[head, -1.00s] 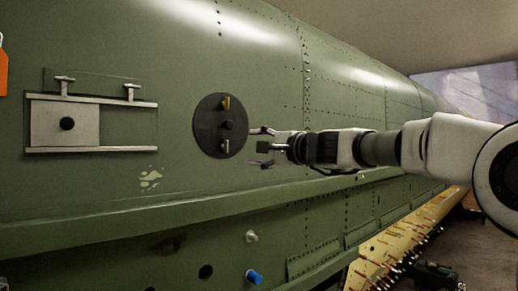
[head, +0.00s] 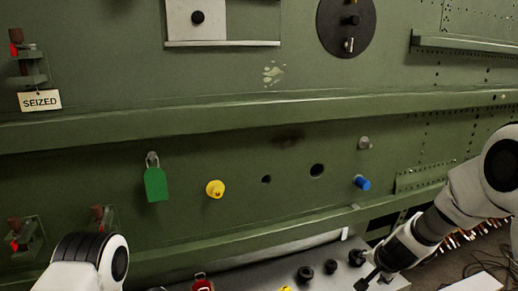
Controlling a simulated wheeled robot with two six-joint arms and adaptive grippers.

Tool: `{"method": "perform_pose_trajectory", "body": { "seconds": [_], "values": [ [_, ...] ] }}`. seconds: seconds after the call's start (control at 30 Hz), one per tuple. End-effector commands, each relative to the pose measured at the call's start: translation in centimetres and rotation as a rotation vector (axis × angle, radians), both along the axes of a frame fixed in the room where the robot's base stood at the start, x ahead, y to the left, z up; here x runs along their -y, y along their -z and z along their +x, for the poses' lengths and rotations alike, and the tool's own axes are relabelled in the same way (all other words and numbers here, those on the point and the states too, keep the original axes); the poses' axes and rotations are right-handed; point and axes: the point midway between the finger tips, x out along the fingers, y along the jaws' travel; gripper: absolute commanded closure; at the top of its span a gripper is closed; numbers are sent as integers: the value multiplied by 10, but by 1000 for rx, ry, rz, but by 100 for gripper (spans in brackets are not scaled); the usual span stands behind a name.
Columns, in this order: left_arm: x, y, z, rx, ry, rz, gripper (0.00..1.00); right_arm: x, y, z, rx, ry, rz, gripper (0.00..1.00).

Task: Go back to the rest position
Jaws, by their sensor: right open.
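My right gripper (head: 360,272) is at the lower right of the head view, low over a grey work surface (head: 240,280) in front of the green fuselage (head: 230,120). Its dark fingers are apart and nothing shows between them. My right arm comes in from the right edge and slopes down to it. A white link of my left arm shows at the bottom left; the left gripper is outside the picture. The round black disc (head: 345,18) at the top is well away from my right gripper.
Dark knobs (head: 305,273), a red item (head: 202,283) and a yellow item lie on the grey surface. Cables lie on the floor at right.

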Motion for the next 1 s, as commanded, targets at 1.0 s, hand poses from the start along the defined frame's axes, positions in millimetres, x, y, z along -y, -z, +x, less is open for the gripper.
{"method": "perform_pose_trajectory", "body": {
  "seconds": [1.0],
  "values": [
    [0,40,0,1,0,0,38,-48,280,-387,-564,-831,-197,38]
  ]
}}
